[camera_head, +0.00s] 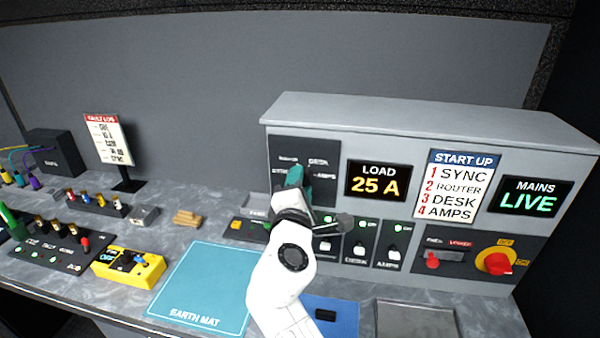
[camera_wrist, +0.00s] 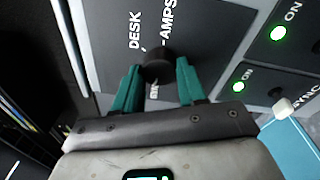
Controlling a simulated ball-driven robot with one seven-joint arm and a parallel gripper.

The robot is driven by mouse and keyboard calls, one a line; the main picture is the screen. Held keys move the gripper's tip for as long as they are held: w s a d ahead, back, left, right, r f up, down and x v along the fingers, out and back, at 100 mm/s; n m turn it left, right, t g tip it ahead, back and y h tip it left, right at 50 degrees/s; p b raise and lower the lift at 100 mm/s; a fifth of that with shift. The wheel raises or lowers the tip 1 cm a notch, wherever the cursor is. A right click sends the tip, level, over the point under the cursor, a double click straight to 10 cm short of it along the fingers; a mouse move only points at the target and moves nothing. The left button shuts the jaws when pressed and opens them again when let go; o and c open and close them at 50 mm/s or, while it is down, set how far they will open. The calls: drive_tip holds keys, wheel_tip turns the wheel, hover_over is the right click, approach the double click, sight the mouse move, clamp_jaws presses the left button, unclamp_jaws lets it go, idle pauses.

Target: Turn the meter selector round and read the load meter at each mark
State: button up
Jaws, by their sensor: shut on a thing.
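The meter selector is a dark round knob (camera_wrist: 158,66) on a dark panel (camera_head: 325,148) at the left of the grey console. White marks surround it; DESK and AMPS are legible in the wrist view, the others partly hidden. My gripper (camera_head: 298,178) reaches up to the panel, and its teal fingers hide the knob in the head view. In the wrist view my gripper (camera_wrist: 156,85) is shut on the knob, one finger on each side. I cannot tell which mark the knob points at. The load meter (camera_head: 379,181) reads LOAD 25 A in yellow.
A START UP card (camera_head: 458,186) lists SYNC, ROUTER, DESK, AMPS. The MAINS display (camera_head: 534,196) reads LIVE. Breaker switches (camera_head: 360,249) with green lights sit below, and a red rotary switch (camera_head: 497,262) is at right. A blue earth mat (camera_head: 207,285) and yellow tester (camera_head: 128,266) lie left.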

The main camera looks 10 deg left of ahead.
drive_tip(key=shift+n+p, duration=1.15)
drive_tip(key=shift+n, duration=0.35)
drive_tip(key=shift+a+f, duration=0.1)
drive_tip(key=o, duration=1.1)
drive_tip(key=shift+c, duration=0.2)
drive_tip(key=s+b, duration=0.1)
drive_tip(key=s, duration=0.9)
drive_tip(key=shift+s+d+b, duration=0.35)
drive_tip(key=shift+s, duration=0.05)
